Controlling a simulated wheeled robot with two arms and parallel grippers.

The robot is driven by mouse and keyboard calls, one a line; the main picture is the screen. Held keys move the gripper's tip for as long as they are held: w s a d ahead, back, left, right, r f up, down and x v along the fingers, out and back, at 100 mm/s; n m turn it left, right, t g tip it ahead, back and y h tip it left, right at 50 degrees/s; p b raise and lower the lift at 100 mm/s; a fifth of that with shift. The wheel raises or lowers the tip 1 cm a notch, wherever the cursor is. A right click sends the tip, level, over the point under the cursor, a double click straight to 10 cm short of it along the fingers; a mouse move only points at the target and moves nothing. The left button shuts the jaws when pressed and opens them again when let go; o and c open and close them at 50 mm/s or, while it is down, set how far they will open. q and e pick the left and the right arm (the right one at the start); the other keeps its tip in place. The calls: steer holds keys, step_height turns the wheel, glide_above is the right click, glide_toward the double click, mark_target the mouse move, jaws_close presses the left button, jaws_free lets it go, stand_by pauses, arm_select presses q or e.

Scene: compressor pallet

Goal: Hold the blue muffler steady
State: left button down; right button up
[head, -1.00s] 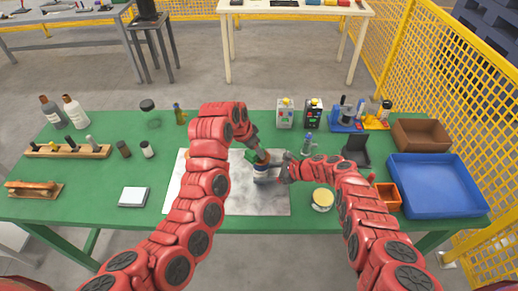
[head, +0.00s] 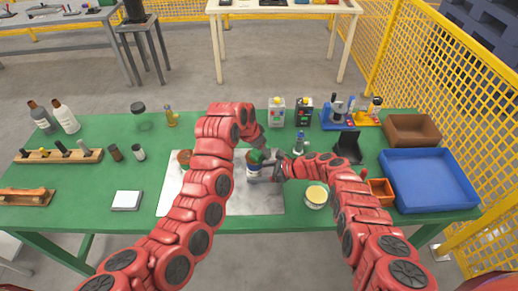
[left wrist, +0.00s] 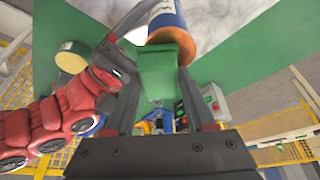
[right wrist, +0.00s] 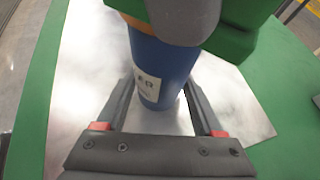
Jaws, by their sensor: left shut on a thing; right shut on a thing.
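The blue muffler (right wrist: 160,70), with a white label and an orange band, stands upright on the grey sheet (right wrist: 85,45). It also shows in the head view (head: 253,173). My right gripper (right wrist: 160,108) is shut on its blue body from the side. A green piece (left wrist: 158,70) sits at the muffler's orange end. My left gripper (left wrist: 163,105) is shut on this green piece, above the right gripper. In the head view the left gripper (head: 260,150) partly hides the muffler's top. Whether the green piece is fixed to the muffler cannot be told.
On the green table (head: 75,200) a round yellow-topped tin (head: 315,196) stands right of the right gripper. An orange bin (head: 381,192) and a blue tray (head: 430,180) are farther right. A white block (head: 127,200) lies left, with clear table around it.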

arm_select(q)
steer(key=shift+a+r, duration=0.1)
steer(key=shift+r, duration=2.75)
arm_select(e)
steer(key=shift+f, duration=0.1)
arm_select(q)
steer(key=shift+w+r, duration=0.1)
steer(key=shift+r, duration=1.5)
steer(key=shift+f, duration=0.1)
arm_select(e)
steer(key=o, duration=1)
